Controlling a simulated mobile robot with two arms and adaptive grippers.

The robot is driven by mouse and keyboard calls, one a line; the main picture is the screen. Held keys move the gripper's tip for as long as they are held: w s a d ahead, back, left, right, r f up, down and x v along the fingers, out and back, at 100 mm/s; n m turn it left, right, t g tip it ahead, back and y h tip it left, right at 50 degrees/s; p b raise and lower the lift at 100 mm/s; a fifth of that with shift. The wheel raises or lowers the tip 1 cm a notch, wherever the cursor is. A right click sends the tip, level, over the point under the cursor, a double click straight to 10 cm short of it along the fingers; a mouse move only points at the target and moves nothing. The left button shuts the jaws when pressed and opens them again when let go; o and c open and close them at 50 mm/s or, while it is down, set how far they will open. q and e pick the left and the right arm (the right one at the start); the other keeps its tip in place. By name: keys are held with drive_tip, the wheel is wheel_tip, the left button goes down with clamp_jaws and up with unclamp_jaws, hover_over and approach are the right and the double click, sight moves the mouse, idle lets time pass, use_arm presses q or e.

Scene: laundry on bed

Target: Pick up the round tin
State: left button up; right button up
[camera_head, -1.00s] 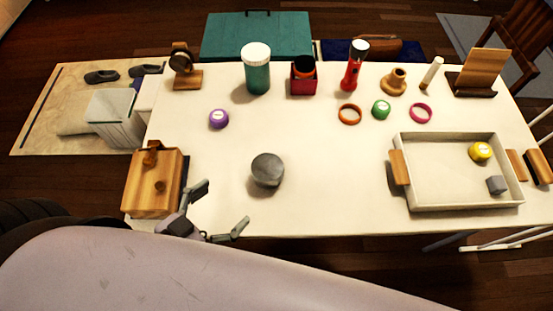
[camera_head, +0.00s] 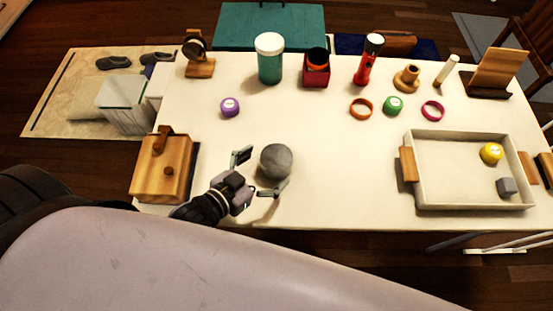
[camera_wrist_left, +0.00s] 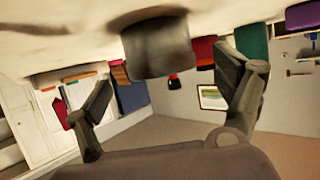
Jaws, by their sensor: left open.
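The round tin (camera_head: 276,161) is grey and sits on the white table, left of the middle. In the left wrist view the tin (camera_wrist_left: 158,48) shows at the top, between my fingers. My left gripper (camera_head: 258,174) is open, its two fingers spread just in front of and to the left of the tin. It also shows in the left wrist view (camera_wrist_left: 170,100), with nothing held between its fingers. I cannot tell whether a finger touches the tin. My right gripper is not in view.
A wooden box (camera_head: 160,168) stands left of my left gripper. A purple round lid (camera_head: 230,107) lies behind it. A white tray (camera_head: 473,203) is at the right. A teal jar (camera_head: 270,62) and a red flashlight (camera_head: 367,62) stand at the back. The table's centre is clear.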

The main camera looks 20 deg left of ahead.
sight(272, 161)
use_arm(q)
drive_tip(key=x, duration=0.3)
drive_tip(key=shift+w+d+r, duration=0.1)
drive_tip(key=shift+w+r, duration=0.05)
drive_tip(key=shift+w, duration=0.15)
drive_tip(key=shift+w+d+f, duration=0.25)
drive_tip(key=shift+w+f, duration=0.05)
drive_tip(key=shift+w, duration=0.2)
drive_tip(key=c, duration=1.2)
drive_tip(key=shift+c, duration=0.5)
drive_tip(key=shift+r, duration=0.15)
